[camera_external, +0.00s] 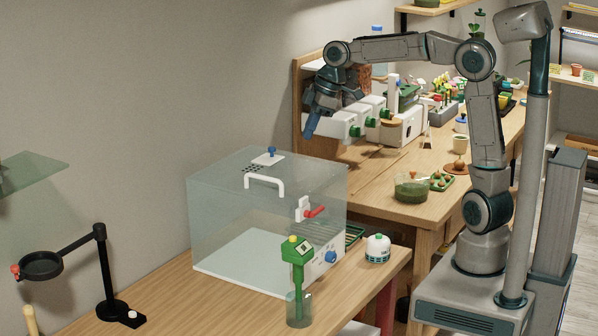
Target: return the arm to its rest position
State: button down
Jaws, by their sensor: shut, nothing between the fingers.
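My gripper (311,125) hangs at the end of my outstretched arm, pointing down and slightly left. It is in the air near the left end of the back workbench, in front of the white unit with green knobs. Its fingers are shut and hold nothing. My arm reaches left from its base at the right, with the upper links raised and the forearm nearly level. The gripper overlaps the white unit (413,122) in the picture; I cannot tell how far apart they are.
A clear box (225,213) with a white handle stands on the front table (165,300), below the gripper. A green meter in a glass (298,280) and a small white-green pot (377,249) are beside it. A glass bowl (411,188) sits on the back workbench (440,207). A black stand (104,270) is at left.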

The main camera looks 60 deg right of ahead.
jog(key=s+d+m+h+p, duration=0.1)
jog(key=s+d+m+p, duration=0.2)
jog(key=s, duration=0.9)
jog(key=s+d+f+m+t+h+p, duration=0.1)
jog(key=s+d+m+p, duration=0.2)
jog(key=s, duration=0.9)
jog(key=d+m, duration=0.3)
jog(key=shift+s+d+h, duration=0.15)
jog(key=shift+d+h, duration=0.1)
jog(key=shift+h, duration=0.15)
dwell(0.9)
